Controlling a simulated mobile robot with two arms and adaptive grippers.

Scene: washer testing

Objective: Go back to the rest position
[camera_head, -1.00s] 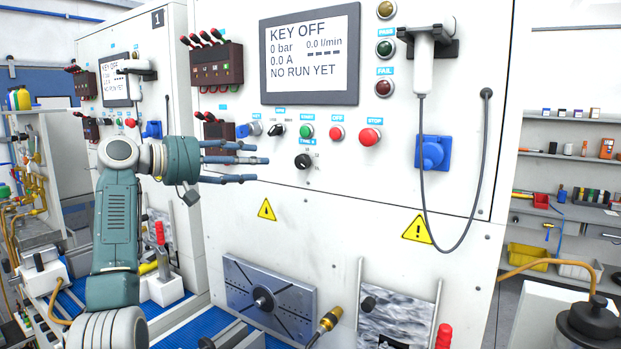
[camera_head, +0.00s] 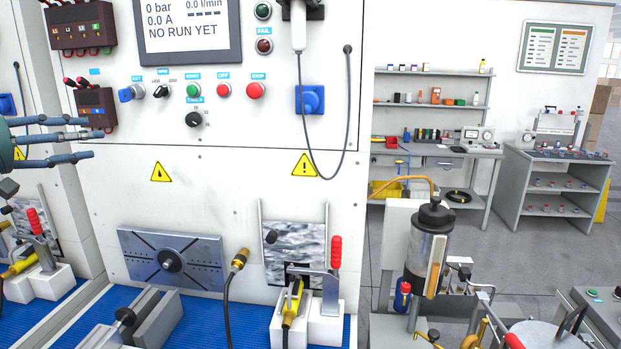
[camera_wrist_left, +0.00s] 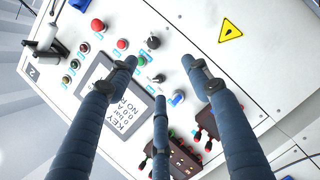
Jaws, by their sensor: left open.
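My left gripper (camera_head: 88,142) is at the left edge of the head view, in front of the white test cabinet (camera_head: 240,210). Its blue-grey fingers are spread open with nothing between them. In the left wrist view the fingers (camera_wrist_left: 160,90) point at the cabinet's control panel, which looks tilted there. The panel has a display (camera_head: 186,28), a blue key switch (camera_head: 131,92), a green start button (camera_head: 193,90), red buttons (camera_head: 256,90) and a black knob (camera_head: 194,119). I cannot tell how far the fingertips are from the panel. My right gripper is out of view.
Below the panel are a slotted plate (camera_head: 172,261), a red-handled clamp (camera_head: 335,252) and a hose with a brass end (camera_head: 239,259) over a blue mat (camera_head: 190,335). At right stand a dark cylindrical vessel (camera_head: 428,245), a workbench (camera_head: 445,149) and a grey shelf table (camera_head: 556,160). Grey floor shows between.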

